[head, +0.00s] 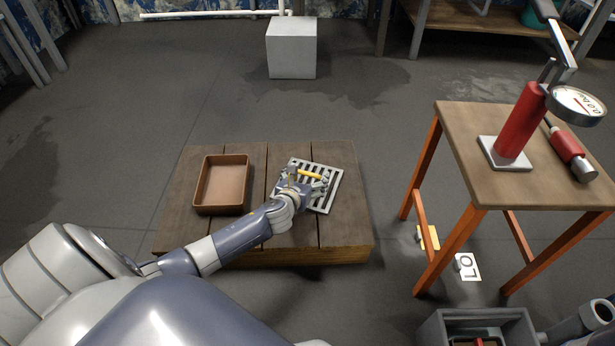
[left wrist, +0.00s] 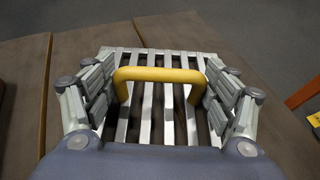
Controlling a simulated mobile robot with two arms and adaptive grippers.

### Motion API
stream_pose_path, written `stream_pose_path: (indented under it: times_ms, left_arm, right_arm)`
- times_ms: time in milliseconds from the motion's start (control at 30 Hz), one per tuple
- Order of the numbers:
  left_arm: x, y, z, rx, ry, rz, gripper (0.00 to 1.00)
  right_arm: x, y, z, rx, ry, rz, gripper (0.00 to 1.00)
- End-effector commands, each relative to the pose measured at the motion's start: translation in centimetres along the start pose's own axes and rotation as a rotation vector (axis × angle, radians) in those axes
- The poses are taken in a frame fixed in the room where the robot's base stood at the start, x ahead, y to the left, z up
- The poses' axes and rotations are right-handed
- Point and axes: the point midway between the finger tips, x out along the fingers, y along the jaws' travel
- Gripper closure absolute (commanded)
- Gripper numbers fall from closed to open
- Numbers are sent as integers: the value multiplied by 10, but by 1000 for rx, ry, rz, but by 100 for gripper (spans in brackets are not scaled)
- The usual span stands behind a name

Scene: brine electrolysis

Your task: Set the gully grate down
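The gully grate (head: 327,200) is a pale metal square with parallel bars and a yellow handle (head: 313,176). It appears to lie flat on the right part of a low wooden platform (head: 345,235); any small gap under it cannot be told. In the left wrist view, the grate's bars (left wrist: 168,126) and arched yellow handle (left wrist: 160,75) are straight ahead. My left gripper (head: 307,181) is over the grate, its fingers (left wrist: 160,92) wide apart, one beyond each end of the handle. Whether they touch the handle is unclear. My right gripper is out of view.
A brown tray (head: 222,208) stands on the platform's left part. To the right is an orange-legged table (head: 455,135) with a red pump (head: 520,120) and gauge. A grey box (head: 480,322) is at the lower right. A white block (head: 291,50) stands behind on open floor.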

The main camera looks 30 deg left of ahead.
Motion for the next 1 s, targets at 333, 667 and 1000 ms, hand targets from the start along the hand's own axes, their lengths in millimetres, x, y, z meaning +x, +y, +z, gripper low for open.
stream_pose_path:
  times_ms: [333,667,1000]
  left_arm:
    - [0,0,0,-1,0,0,3]
    - [-16,0,5,-1,4,0,3]
    - [-77,0,6,-1,4,-1,3]
  right_arm:
    - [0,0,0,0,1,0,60]
    - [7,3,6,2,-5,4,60]
    - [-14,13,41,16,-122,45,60]
